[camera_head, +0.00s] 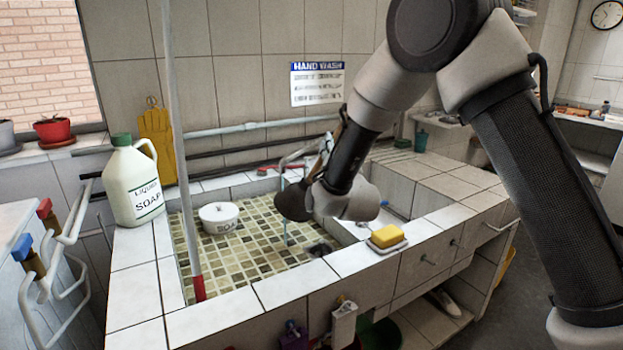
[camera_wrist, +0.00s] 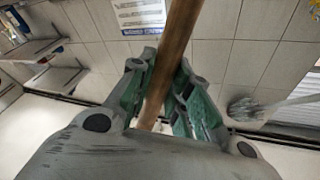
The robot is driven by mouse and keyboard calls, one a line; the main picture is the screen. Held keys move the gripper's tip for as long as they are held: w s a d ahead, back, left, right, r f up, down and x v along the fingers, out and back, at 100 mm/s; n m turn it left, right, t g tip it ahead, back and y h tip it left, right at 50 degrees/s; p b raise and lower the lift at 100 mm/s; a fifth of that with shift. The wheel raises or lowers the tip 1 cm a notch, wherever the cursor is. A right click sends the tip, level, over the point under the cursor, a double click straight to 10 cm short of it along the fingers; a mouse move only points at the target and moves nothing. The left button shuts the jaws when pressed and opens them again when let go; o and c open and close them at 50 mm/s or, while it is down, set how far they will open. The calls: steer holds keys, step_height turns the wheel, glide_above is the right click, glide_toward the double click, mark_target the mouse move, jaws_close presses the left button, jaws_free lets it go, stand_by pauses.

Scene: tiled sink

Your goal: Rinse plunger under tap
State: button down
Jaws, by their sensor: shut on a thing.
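My gripper (camera_wrist: 160,95) is closed around a brown wooden handle in the wrist view, taken as the plunger handle (camera_wrist: 172,50); one green finger is on each side. In the head view my gripper is mostly hidden behind my wrist, and a short bit of brown handle (camera_head: 338,130) shows beyond it. The plunger's cup cannot be made out for certain. The tap (camera_head: 300,153) curves over the tiled sink (camera_head: 235,258), left of my wrist. A thin bluish stream (camera_head: 285,230) falls below it. A small dark object (camera_head: 320,249) lies low in the sink, its nature unclear.
A white tub (camera_head: 219,217) sits in the sink. A soap jug (camera_head: 133,182) stands on the left rim, near an upright pole (camera_head: 178,120). A yellow sponge (camera_head: 386,236) rests on the front right rim. Pipes (camera_head: 255,126) run along the back wall. The right counter (camera_head: 440,180) is mostly clear.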

stand_by(0.3)
steer(key=shift+s, duration=0.5)
steer(key=shift+w, duration=0.15)
steer(key=shift+w, duration=0.45)
steer(key=s+d, duration=0.1)
steer(key=d, duration=0.7)
stand_by(0.4)
steer(key=shift+s, duration=0.1)
stand_by(1.0)
